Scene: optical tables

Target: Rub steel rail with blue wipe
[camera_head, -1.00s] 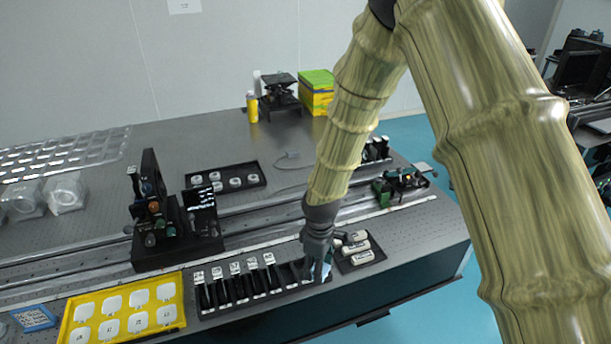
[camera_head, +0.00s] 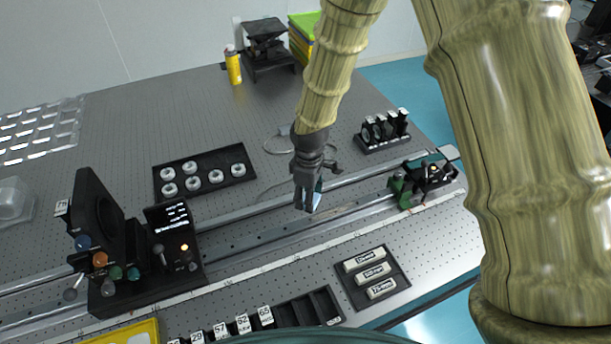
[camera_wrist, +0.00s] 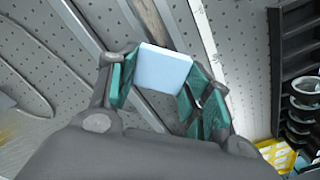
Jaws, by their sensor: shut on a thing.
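My gripper (camera_head: 307,200) is shut on the blue wipe (camera_wrist: 165,68), a pale blue square pad held between the teal finger pads in the wrist view. In the head view only a small light sliver of the wipe (camera_head: 318,187) shows beside the fingers. The steel rail (camera_head: 258,240) is a long pair of metal bars running across the optical table. My gripper is over the rail, between the black display unit on the left and the green-and-black device on the right. The rail (camera_wrist: 88,55) passes behind the wipe in the wrist view. I cannot tell whether the wipe touches it.
A black display unit (camera_head: 180,240) and a green-and-black device (camera_head: 425,180) stand on the rail. A tray of white rings (camera_head: 205,178) lies behind it. In front are a tray of white labelled blocks (camera_head: 398,277) and a slotted black rack (camera_head: 322,305).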

